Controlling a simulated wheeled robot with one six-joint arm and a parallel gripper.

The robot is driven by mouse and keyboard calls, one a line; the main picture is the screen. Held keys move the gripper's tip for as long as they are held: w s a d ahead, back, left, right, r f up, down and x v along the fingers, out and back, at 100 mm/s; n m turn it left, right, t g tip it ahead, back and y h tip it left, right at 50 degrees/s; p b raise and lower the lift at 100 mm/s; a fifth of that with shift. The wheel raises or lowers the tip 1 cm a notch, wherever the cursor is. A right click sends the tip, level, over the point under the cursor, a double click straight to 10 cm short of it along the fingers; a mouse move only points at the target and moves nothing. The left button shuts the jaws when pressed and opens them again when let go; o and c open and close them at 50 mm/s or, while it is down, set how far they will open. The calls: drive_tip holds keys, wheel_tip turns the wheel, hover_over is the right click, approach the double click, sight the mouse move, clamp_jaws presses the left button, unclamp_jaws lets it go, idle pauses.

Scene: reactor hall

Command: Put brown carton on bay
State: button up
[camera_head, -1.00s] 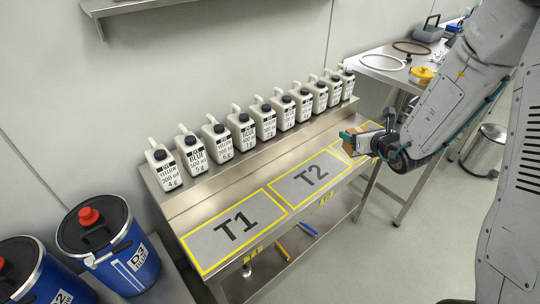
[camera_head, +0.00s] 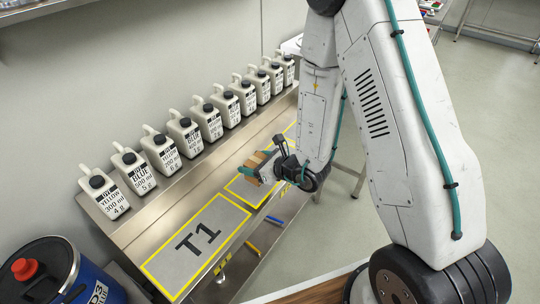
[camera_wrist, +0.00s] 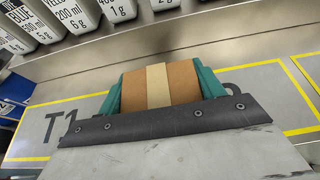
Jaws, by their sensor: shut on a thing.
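The brown carton (camera_wrist: 184,82) with a pale tape stripe sits between the teal fingers of my gripper (camera_wrist: 160,88) in the wrist view. In the head view my gripper (camera_head: 262,166) holds the carton (camera_head: 256,160) above the steel bench, over the second yellow-outlined bay, whose label is hidden behind the gripper and arm. The bay marked T1 (camera_head: 197,236) is grey with a yellow border, bare, and lies to the left of the gripper. T1 also shows at the left of the wrist view (camera_wrist: 85,108). I cannot tell the carton's exact height above the bench.
A row of several white labelled jugs (camera_head: 185,133) stands on the raised shelf behind the bays. A blue drum (camera_head: 75,275) with a red cap stands at the lower left. Blue and yellow items lie under the bench's front edge. Open floor (camera_head: 480,110) lies to the right.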

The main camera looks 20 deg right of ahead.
drive_tip(key=w+d, duration=0.5)
drive_tip(key=w+d+f, duration=0.1)
drive_tip(key=w+d, duration=0.1)
drive_tip(key=shift+w+d, duration=0.2)
drive_tip(key=shift+w, duration=0.2)
drive_tip(key=f, duration=0.2)
drive_tip(key=shift+w+d+f, duration=0.3)
drive_tip(key=shift+w+f, duration=0.05)
drive_tip(key=shift+w, duration=0.05)
drive_tip(key=shift+f, duration=0.45)
drive_tip(key=shift+f, duration=0.1)
drive_tip(key=o, duration=1)
drive_tip(key=shift+o, duration=0.2)
